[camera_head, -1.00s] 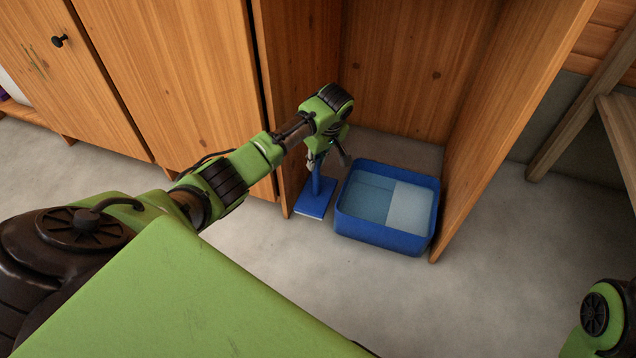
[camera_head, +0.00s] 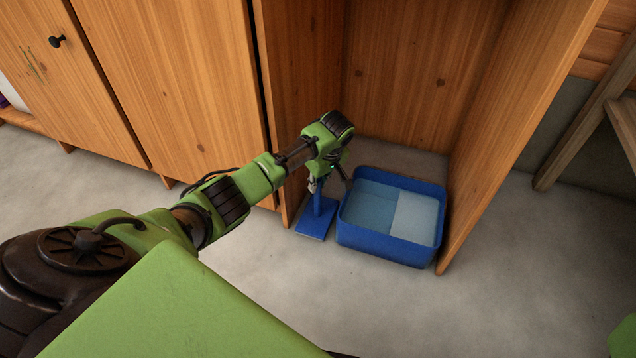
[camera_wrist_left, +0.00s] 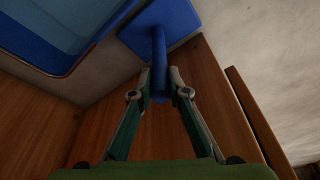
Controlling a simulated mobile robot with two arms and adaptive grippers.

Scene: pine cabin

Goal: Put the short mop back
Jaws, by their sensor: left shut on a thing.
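The short mop is blue, with an upright handle and a flat square head (camera_head: 316,220). It is at the front left of the open cabinet bay, just left of the blue tub. My left gripper (camera_head: 326,183) is shut on its handle. The left wrist view shows the handle (camera_wrist_left: 159,48) between the fingers (camera_wrist_left: 160,84) and the head beyond. I cannot tell whether the head touches the floor. My right gripper is out of view; only a green piece of that side shows at the bottom right corner.
The blue tub (camera_head: 388,249), with two lighter panels inside, fills much of the bay. Wooden side walls (camera_head: 510,130) stand on both sides, the left one close to my gripper. A closed cabinet door (camera_head: 165,80) is further left. Open grey floor (camera_head: 540,270) lies in front.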

